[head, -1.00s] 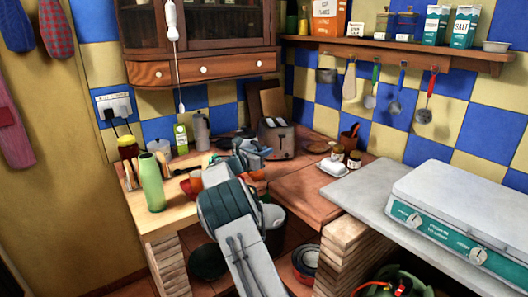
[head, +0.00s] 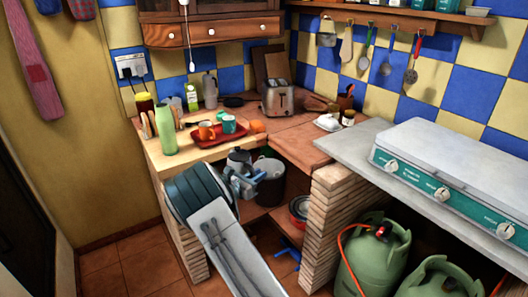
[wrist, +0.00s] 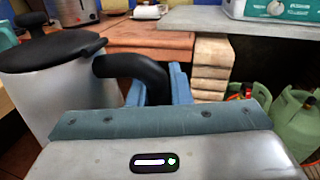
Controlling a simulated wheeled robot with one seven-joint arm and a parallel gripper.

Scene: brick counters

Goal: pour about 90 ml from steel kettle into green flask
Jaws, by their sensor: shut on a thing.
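The steel kettle (wrist: 70,90) fills the left of the wrist view, a grey body with a black lid. It looks roughly upright. My gripper (wrist: 157,85) is shut on its curved black handle (wrist: 130,68). In the head view the kettle (head: 238,160) shows small beside my gripper (head: 248,184), in front of the counter edge and partly hidden by my arm. The green flask (head: 166,130) stands upright on the left counter, left of the kettle and apart from it. The level inside either vessel cannot be seen.
A red tray (head: 205,141) with an orange mug (head: 207,130) and a teal mug (head: 229,124) lies right of the flask. A toaster (head: 277,98) stands at the corner. Green gas bottles (head: 375,255) stand below the right counter.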

